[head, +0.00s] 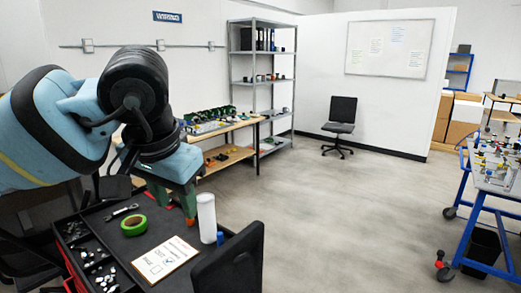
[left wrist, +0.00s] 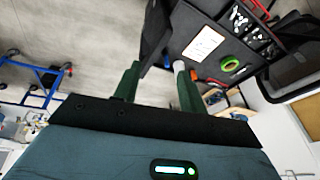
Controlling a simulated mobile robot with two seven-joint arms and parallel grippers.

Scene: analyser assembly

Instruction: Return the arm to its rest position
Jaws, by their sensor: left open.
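My left arm comes in from the left in the head view. Its gripper (head: 174,194) points down over the back part of a dark tool tray. In the left wrist view the two dark green fingers (left wrist: 158,86) stand apart with nothing held between them. A white cylinder (head: 207,218) stands just right of the gripper in the head view. It also shows beyond the fingers in the left wrist view (left wrist: 179,66). I cannot tell how close the fingers are to it. My right gripper is not in view.
The black tray (head: 110,250) holds green tape (head: 134,225), a wrench (head: 122,211), a checklist sheet (head: 165,260) and small parts. A wooden bench (head: 228,158) and shelf stand behind. A blue-framed cart (head: 480,215) is at right. The middle floor is clear.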

